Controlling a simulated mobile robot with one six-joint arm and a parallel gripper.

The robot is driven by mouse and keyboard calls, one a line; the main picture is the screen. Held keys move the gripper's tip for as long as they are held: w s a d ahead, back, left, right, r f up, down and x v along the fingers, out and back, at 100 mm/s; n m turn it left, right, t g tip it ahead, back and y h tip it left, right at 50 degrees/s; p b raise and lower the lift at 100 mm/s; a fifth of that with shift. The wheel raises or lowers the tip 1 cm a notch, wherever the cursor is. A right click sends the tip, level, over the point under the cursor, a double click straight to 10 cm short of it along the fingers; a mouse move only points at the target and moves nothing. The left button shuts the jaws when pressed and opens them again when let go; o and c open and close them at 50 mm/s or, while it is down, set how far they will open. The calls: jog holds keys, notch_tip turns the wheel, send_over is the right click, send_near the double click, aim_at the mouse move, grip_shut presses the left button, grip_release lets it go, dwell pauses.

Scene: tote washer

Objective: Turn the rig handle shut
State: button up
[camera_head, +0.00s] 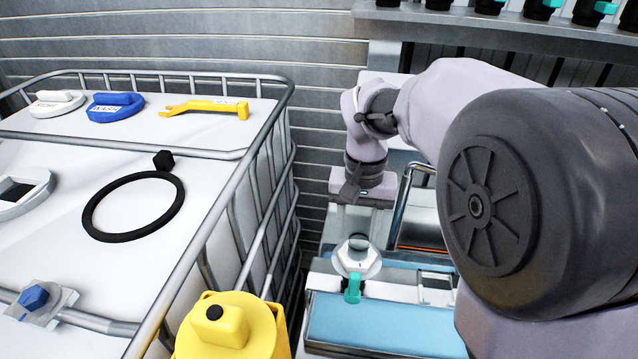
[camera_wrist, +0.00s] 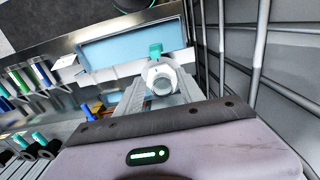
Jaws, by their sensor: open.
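A white round fitting (camera_head: 357,258) with a short teal handle (camera_head: 352,288) stands on the rig beside a light-blue panel. In the head view the handle points toward the camera. In the wrist view the white fitting (camera_wrist: 168,80) shows below the teal handle (camera_wrist: 156,50), between my fingers. My gripper (camera_head: 361,232) points down over the fitting with its fingers apart and nothing seen held. Its fingers also show in the wrist view (camera_wrist: 160,97). Whether a fingertip touches the fitting I cannot tell. The rig's right part is hidden behind my arm in the head view.
A caged white tote (camera_head: 220,160) fills the left, carrying a blue tag (camera_head: 115,106), a yellow wrench (camera_head: 205,107) and a black ring (camera_head: 90,220). A yellow jug (camera_head: 232,330) stands at front. A shelf (camera_head: 470,22) with several black, teal-handled fittings is at the back.

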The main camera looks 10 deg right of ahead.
jog(key=b, duration=0.2)
send_near(354, 283)
jog(key=shift+w+d+f, duration=0.25)
jog(key=shift+d, duration=0.05)
jog(key=f+b, duration=0.1)
jog(key=f, duration=0.2)
jog(key=f+b, duration=0.1)
jog(key=f, duration=0.7)
jog(key=shift+w+f+b, duration=0.2)
jog(key=shift+w+b, duration=0.05)
jog(key=shift+b, duration=0.15)
grip_shut()
